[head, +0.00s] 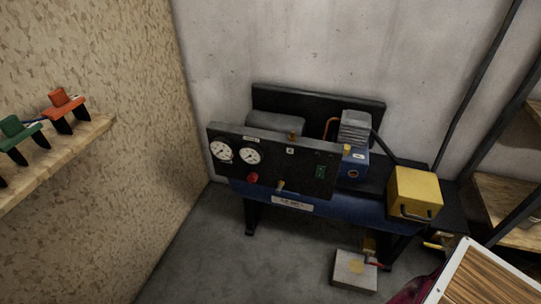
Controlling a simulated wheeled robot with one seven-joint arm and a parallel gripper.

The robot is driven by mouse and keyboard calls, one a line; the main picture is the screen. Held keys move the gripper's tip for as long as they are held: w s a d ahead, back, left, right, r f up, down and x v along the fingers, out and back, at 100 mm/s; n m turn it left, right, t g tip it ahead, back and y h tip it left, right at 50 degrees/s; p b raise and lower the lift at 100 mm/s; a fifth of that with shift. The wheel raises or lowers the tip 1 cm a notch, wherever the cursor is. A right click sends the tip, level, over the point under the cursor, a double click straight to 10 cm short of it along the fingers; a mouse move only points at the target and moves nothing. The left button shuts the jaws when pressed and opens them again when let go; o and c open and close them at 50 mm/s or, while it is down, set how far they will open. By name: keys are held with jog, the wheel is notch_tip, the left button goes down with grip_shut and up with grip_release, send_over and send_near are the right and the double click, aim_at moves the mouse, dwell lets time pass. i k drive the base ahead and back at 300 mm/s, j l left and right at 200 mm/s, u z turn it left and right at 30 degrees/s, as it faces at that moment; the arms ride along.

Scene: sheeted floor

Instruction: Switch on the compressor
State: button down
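The compressor (290,190) stands in the corner against the grey wall, on a dark blue base with black legs. Its black front panel (225,172) carries two round white gauges (251,156), a red knob (252,177), a small brass-coloured fitting (280,186) and a green switch (320,172) near the right end. The switch is too small to tell its position. Behind the panel are a grey tank (275,123) and a finned grey and blue pump (355,130). My gripper is not in view.
A yellow box (415,193) sits at the compressor's right end. A wooden shelf (60,155) with orange and green tools is at left. A white-edged wooden board (490,275) fills the lower right.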

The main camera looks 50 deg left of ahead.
aim_at(320, 170)
jog(key=u, duration=2.15)
